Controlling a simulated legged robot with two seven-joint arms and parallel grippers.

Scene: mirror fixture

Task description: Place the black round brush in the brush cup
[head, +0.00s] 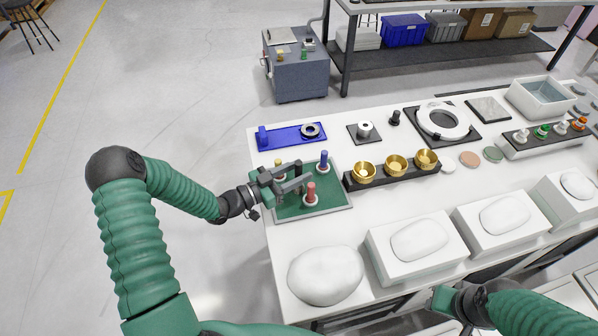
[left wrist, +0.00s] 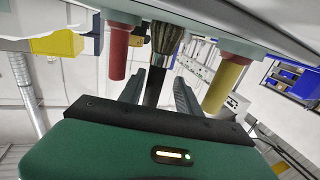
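The black round brush (left wrist: 166,38) shows in the left wrist view, its bristle end near the tray surface and a dark handle running between my fingers. It cannot be made out in the head view. My left gripper (head: 297,177) is over the green tray (head: 325,203), with its fingers spread. In the left wrist view my left gripper (left wrist: 165,85) has one finger on each side of the brush, apart from each other. My right gripper (head: 459,302) is at the lower right, and its fingertips are not clear. I cannot tell which container is the brush cup.
Red (head: 311,193), blue (head: 323,161) and yellow (head: 278,168) handled pieces stand upright on the tray, close to my left fingers. Brass cups (head: 396,165) stand in a black holder to the right. A blue plate (head: 291,137) lies behind. White blocks (head: 415,246) stand in front.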

